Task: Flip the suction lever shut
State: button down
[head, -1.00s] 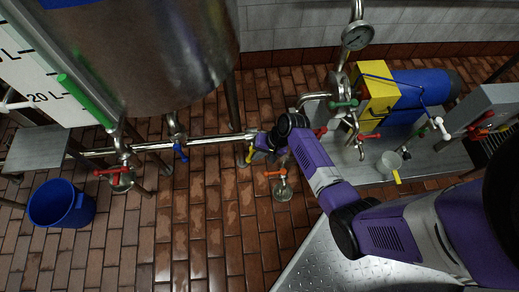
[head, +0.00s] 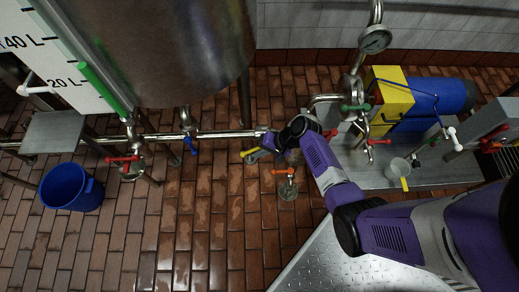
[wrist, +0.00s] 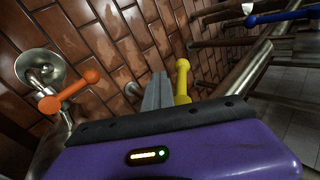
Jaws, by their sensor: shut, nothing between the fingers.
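The frames do not label which lever is the suction one. A yellow lever (head: 249,153) sits at the right end of the steel pipe in the head view, right beside my gripper (head: 266,148). In the wrist view my gripper's grey fingers (wrist: 157,92) are shut and empty. The yellow lever (wrist: 182,82) stands close to their right side; I cannot tell whether they touch. An orange lever (head: 282,171) on a floor fitting lies just right of and below the gripper; it also shows at the left of the wrist view (wrist: 70,91). The yellow lever's valve body is mostly hidden.
A steel pipe (head: 215,134) runs left, with a blue lever (head: 190,146) and a red lever (head: 122,159). A tank (head: 160,50) hangs above. A green-handled valve (head: 356,107) and blue pump (head: 440,96) stand right. A blue bucket (head: 72,187) is left. Tiled floor is clear in front.

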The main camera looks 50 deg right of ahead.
aim_at(249, 151)
jog(key=shift+w+a+r, duration=0.2)
jog(key=shift+w+a+r+p, duration=0.4)
jog(key=shift+w+a+r, duration=0.15)
jog(key=shift+w, duration=0.1)
jog(key=shift+w+a+r+t+y, duration=0.15)
jog(key=shift+w+r+t+y, duration=0.2)
jog(key=shift+t+y, duration=0.2)
jog(key=shift+a+r, duration=0.1)
jog(key=shift+w+a+r, duration=0.1)
jog(key=shift+r, duration=0.1)
jog(key=s+d+r+p, duration=0.2)
jog(key=s+d+r, duration=0.1)
jog(key=s, duration=0.3)
jog(key=shift+d+r, duration=0.4)
jog(key=shift+d, duration=0.45)
